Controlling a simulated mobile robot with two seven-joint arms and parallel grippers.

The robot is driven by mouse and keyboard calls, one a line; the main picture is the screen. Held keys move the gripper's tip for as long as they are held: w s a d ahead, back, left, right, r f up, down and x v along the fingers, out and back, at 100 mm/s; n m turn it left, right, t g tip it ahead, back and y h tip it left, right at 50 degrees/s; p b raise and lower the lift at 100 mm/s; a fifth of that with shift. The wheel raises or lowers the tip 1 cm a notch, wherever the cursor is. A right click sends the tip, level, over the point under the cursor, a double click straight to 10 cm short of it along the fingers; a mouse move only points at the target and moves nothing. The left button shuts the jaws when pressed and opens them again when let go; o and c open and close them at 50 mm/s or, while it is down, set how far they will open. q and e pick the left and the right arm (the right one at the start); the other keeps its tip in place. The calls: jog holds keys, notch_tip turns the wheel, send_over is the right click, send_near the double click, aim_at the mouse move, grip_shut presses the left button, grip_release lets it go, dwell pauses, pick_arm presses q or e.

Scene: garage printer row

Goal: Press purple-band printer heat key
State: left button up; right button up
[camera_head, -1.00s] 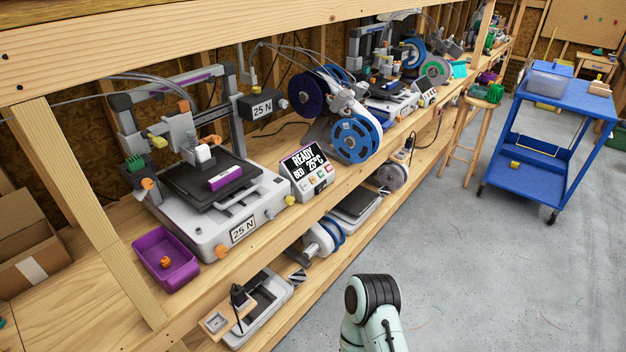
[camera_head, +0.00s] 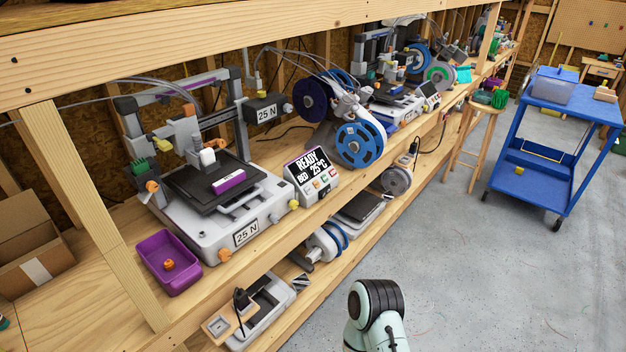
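The purple-band printer (camera_head: 215,215) stands on the wooden shelf at left centre, with a purple strip on its top beam and a "25 N" label on its front. A purple block (camera_head: 229,181) lies on its dark bed. Its control box (camera_head: 312,177) stands at its right front corner, tilted up, with a screen reading "READY BED 25°C". Small coloured keys (camera_head: 326,181) sit below the screen; their markings are too small to read. Part of my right arm shows at the bottom, well below and right of the box. Neither gripper is in view.
A purple bin (camera_head: 169,261) with an orange piece stands left of the printer, near a wooden post (camera_head: 95,210). Blue spools (camera_head: 360,143) stand right of the control box. A blue cart (camera_head: 541,170) and a stool (camera_head: 473,140) stand on the floor at right. The floor between is clear.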

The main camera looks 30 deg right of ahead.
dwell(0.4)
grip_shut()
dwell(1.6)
